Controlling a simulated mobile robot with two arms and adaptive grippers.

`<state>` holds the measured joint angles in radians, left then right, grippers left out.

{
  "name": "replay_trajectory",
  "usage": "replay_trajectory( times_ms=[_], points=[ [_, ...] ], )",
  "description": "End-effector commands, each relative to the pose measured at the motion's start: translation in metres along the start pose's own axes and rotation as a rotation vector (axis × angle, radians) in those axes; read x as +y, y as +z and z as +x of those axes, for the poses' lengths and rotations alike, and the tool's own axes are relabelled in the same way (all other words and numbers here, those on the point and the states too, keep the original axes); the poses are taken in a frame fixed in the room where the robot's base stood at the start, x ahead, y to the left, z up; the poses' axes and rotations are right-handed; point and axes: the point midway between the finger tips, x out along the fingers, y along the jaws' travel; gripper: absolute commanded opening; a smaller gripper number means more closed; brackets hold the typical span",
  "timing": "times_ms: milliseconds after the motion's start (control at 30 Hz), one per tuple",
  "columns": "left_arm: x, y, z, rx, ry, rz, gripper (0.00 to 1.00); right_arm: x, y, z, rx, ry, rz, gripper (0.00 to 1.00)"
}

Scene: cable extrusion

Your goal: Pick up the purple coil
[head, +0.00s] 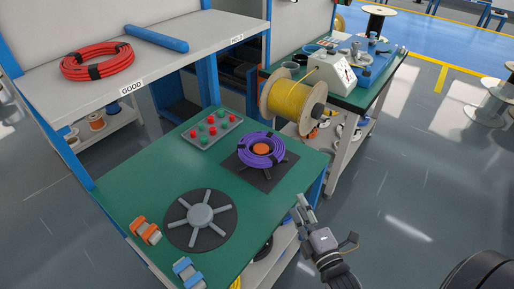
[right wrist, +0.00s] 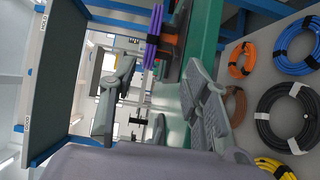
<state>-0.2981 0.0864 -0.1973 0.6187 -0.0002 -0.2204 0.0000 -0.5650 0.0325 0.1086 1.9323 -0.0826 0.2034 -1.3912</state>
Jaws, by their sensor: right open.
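The purple coil (head: 261,149) lies on a dark square plate (head: 262,178) with an orange hub (head: 261,149) in its middle, on the green table. In the right wrist view the purple coil (right wrist: 155,40) shows edge-on near the top. My right gripper (head: 305,212) is at the table's right edge, to the lower right of the coil and apart from it. In the right wrist view its fingers (right wrist: 160,105) are spread with nothing between them. My left gripper is in neither view.
A grey spoked disc (head: 228,217) and orange and blue clamps stand at the table's near left. A button panel (head: 212,130) is behind. A yellow spool (head: 293,100) stands behind the coil. A red coil (head: 97,61) lies on the shelf. Several coils sit below the table.

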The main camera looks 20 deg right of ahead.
Motion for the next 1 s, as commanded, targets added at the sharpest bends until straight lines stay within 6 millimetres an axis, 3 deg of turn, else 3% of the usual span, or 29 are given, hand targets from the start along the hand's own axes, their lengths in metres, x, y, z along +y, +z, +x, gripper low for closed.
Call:
replay_trajectory(
  times_ms=[133,333,700,1000],
  points=[
    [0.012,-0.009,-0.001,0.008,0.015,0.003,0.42,0.009,0.001,0.013,-0.001,0.02,-0.015,0.43],
    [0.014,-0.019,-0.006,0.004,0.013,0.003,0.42,0.005,0.004,0.059,0.0,0.011,-0.009,0.43],
    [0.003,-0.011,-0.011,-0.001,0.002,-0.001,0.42,0.006,0.002,0.124,0.0,0.01,-0.01,0.43],
    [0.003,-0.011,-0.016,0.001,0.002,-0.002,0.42,0.012,0.001,0.147,0.0,0.013,-0.009,0.43]
  ],
)
